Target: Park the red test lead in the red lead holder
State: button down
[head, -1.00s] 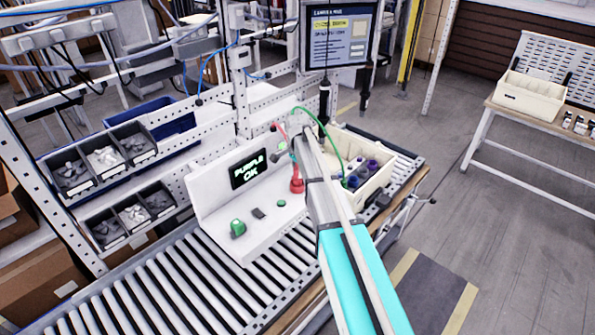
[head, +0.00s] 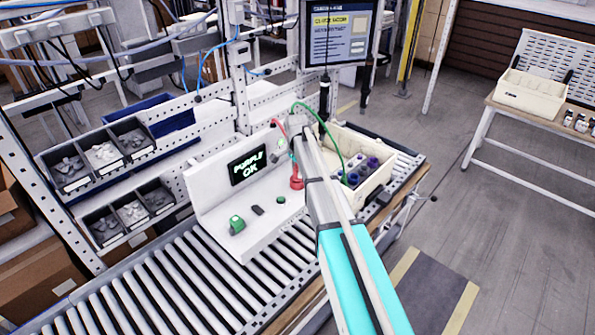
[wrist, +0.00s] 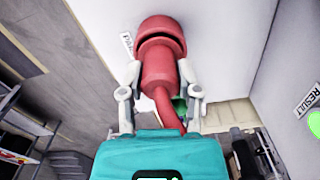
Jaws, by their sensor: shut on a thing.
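My gripper (wrist: 160,74) is shut on the red test lead (wrist: 163,66), one pale finger on each side of its thick red body. The lead's red cable curves back between the fingers. Just beyond the lead, the wider red lead holder (wrist: 163,26) stands against a white surface, lined up with the lead. A dark gap shows at its near edge; I cannot tell how deep the lead sits in it. In the head view the red holder (head: 296,183) shows on the white tester beside my arm. My arm hides the fingertips there.
The white tester (head: 215,205) has a display reading "PURPLE OK" and a green knob (head: 236,224). A green cable (head: 334,137) arches behind my arm. A cream bin (head: 377,184) with bottles stands close on the right. The roller conveyor (head: 160,290) is clear in front.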

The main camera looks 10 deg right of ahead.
jog(key=shift+f, duration=0.1)
dwell(0.3)
jog(key=shift+c, duration=1.1)
grip_release()
jog(key=shift+d, duration=0.1)
